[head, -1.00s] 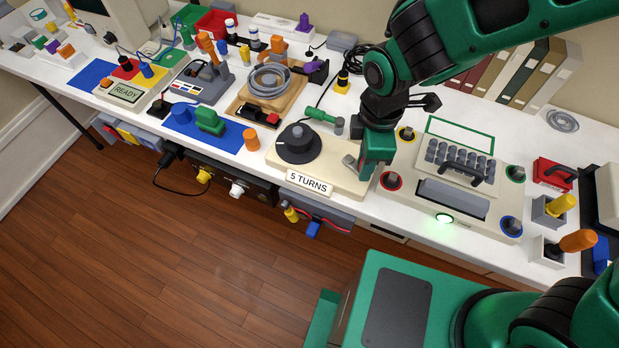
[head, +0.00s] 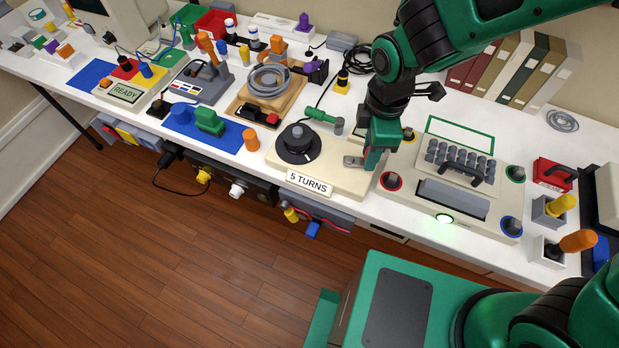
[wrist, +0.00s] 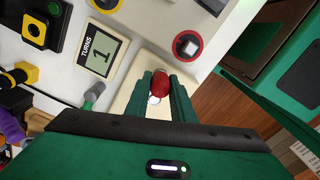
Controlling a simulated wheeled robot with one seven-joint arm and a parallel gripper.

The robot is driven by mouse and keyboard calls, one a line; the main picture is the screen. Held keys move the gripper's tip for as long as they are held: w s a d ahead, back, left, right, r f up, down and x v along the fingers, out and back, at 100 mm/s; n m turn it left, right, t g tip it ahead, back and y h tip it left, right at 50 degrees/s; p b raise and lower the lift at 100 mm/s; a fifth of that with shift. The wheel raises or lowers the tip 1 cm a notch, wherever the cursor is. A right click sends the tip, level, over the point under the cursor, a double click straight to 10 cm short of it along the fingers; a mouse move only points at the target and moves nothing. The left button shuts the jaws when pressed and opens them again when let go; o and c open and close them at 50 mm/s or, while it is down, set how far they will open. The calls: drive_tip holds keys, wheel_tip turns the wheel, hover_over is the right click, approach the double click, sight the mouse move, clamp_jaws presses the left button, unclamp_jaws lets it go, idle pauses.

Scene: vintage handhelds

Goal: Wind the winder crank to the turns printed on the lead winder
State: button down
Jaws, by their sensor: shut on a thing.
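The lead winder has a cream base (head: 335,176) with a black drum (head: 298,146) and a white label reading "5 TURNS" (head: 309,183). Its grey crank arm (head: 352,161) is at the right end of the base. My gripper (head: 374,158) is over that end. In the wrist view, my gripper (wrist: 163,90) has its two green fingers on either side of the red crank knob (wrist: 161,82) and is shut on it. A counter marked "TURNS" (wrist: 100,58) shows 1. In the head view my gripper hides part of the crank.
A cream keyboard machine (head: 452,190) with coloured knobs stands close on the right. A green-handled tool (head: 324,116) lies behind the winder, and an orange cylinder (head: 251,139) stands to its left. The table's front edge runs just before the winder.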

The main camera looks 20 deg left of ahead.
drive_tip(key=shift+d, duration=0.2)
drive_tip(key=shift+w+a, duration=0.8)
drive_tip(key=shift+w, duration=0.3)
drive_tip(key=shift+s+a, duration=0.1)
